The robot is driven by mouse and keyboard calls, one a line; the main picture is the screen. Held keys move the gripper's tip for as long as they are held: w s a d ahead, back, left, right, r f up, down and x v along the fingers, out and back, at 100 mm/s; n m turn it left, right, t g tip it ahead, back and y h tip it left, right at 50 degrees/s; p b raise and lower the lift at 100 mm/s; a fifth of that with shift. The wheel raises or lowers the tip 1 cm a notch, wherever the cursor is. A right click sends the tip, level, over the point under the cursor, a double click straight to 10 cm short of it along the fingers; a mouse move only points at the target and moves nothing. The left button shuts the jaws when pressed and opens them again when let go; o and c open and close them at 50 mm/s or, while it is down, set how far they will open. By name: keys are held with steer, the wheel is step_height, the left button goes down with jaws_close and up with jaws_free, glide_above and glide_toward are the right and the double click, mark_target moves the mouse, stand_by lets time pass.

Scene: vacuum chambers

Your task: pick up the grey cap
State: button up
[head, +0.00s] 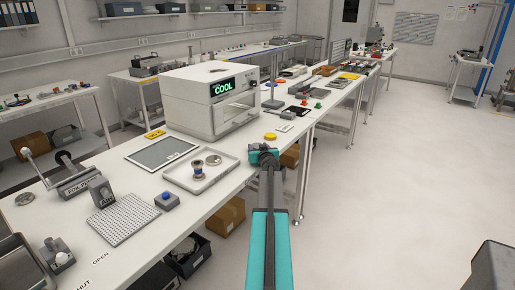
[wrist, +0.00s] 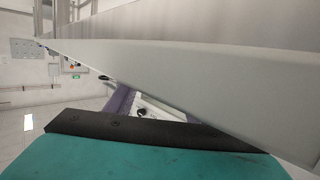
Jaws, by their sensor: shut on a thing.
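My gripper (head: 264,156) is at the bench's front edge in the head view, just right of the tray. It is small and dark there, and its fingers cannot be made out. In the wrist view a large pale grey thing (wrist: 190,75) with a gently curved edge fills much of the picture, very close to the camera. It looks like the grey cap, held in the shut gripper, but its full shape is cut off. Purple-grey parts (wrist: 122,103) show below it, partly hidden.
A shallow tray (head: 187,186) holds a spool-like part (head: 198,172) and a grey disc (head: 213,160). A white oven (head: 210,105) marked COOL stands behind. Open floor (head: 400,170) lies right.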

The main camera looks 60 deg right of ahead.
steer(key=shift+r, duration=0.1)
steer(key=shift+r, duration=1.6)
steer(key=s+d+f+b+v, duration=0.1)
steer(key=b+v, duration=0.3)
steer(key=v, duration=1.2)
steer(key=shift+f, duration=0.2)
steer(key=shift+s, duration=0.25)
